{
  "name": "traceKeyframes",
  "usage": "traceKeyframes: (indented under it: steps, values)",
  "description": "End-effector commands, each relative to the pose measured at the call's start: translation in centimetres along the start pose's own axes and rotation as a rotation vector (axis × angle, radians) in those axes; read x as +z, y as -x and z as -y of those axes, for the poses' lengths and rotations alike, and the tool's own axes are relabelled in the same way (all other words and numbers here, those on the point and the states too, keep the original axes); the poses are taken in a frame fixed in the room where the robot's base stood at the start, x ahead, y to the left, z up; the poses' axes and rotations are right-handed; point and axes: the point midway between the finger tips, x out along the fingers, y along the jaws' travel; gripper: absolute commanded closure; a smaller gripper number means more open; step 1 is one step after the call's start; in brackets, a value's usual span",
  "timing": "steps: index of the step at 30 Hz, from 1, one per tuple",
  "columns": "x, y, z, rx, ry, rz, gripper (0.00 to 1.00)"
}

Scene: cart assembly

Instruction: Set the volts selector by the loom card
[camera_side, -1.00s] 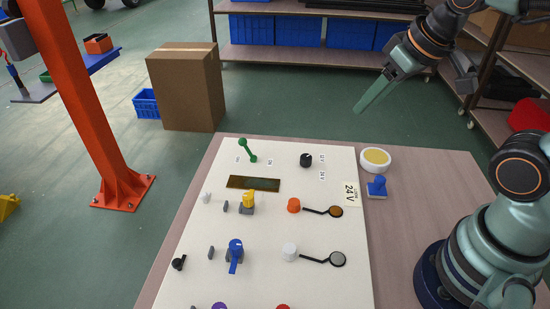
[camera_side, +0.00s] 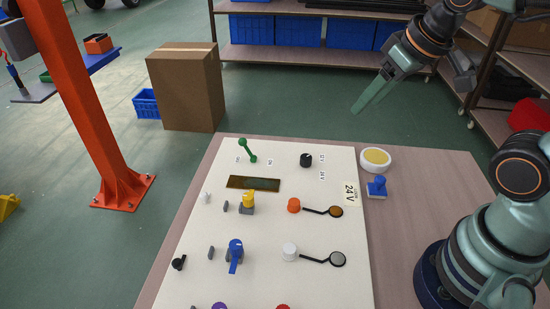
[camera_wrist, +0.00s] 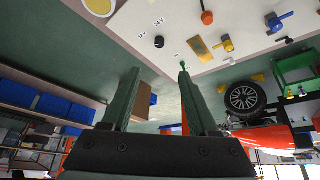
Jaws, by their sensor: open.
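The volts selector is a black knob (camera_side: 306,160) near the top of the white board, with small printed labels (camera_side: 322,166) to its right. In the wrist view the knob (camera_wrist: 159,42) lies beside labels reading 12 V and 24 V (camera_wrist: 160,22). The loom card (camera_side: 350,194) lies at the board's right edge and reads 24 V. My gripper (camera_side: 360,110) is in the air beyond the board's far right corner, apart from the knob. In the wrist view its two fingers (camera_wrist: 158,80) are spread and nothing is between them. Which way the knob points is too small to tell.
The board (camera_side: 190,240) bears a green lever (camera_side: 248,150), a yellow valve (camera_side: 248,200), a blue valve (camera_side: 235,250), an orange knob (camera_side: 294,205) and a white knob (camera_side: 289,251). A yellow-topped round dish (camera_side: 376,158) and a blue stamp-like piece (camera_side: 377,187) stand right of it.

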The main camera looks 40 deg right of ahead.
Motion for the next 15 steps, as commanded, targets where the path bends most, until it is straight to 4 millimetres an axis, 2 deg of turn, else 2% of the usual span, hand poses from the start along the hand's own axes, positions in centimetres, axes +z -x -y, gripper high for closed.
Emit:
traceKeyframes:
  steps: [8, 15]
  values:
    - [-2.9, -2.5, 0.0, -0.012, 0.175, 0.120, 0.40]
    - [-5.7, -6.9, -0.1, -0.050, 0.377, 0.244, 0.40]
